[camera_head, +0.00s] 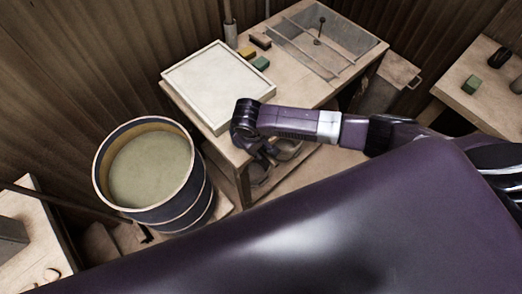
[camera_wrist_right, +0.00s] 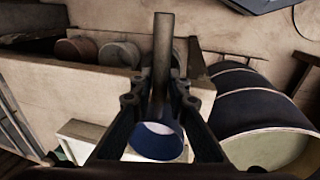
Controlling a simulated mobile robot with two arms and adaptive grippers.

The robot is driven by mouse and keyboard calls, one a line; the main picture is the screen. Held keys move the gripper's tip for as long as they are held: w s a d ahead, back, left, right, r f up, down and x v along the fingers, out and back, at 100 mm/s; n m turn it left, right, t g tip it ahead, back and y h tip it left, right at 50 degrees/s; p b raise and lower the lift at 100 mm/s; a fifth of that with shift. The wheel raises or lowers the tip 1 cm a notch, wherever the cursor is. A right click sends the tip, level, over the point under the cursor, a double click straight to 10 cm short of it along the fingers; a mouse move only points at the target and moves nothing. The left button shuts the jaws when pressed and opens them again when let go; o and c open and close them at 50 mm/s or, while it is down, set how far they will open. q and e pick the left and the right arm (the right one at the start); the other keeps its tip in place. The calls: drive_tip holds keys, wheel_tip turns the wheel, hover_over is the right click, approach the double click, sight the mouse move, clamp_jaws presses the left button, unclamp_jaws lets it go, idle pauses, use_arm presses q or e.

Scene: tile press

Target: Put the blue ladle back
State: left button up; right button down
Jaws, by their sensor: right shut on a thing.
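My right gripper (camera_head: 266,157) hangs at the front edge of the wooden table, to the right of the barrel. In the right wrist view the gripper (camera_wrist_right: 160,100) is shut on the blue ladle (camera_wrist_right: 158,142). The ladle's brownish handle (camera_wrist_right: 163,50) runs up between the fingers, and its blue bowl with a pale inside shows between the finger bases. In the head view I cannot make out the ladle against the dark gripper. My left gripper is not in view.
An open barrel (camera_head: 201,203) of greenish liquid stands left of the wooden table (camera_head: 300,92). On the table are a pale framed tray (camera_head: 218,84), small coloured blocks (camera_head: 261,63) and a glassy bin (camera_head: 320,40). Another table (camera_head: 490,95) is at the right.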

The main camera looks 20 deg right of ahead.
drive_tip(key=shift+f, duration=0.6)
drive_tip(key=c, duration=1.9)
unclamp_jaws()
drive_tip(key=shift+f, duration=0.1)
drive_tip(key=b+v, duration=0.1)
drive_tip(key=v, duration=1.1)
drive_tip(key=shift+s, duration=0.1)
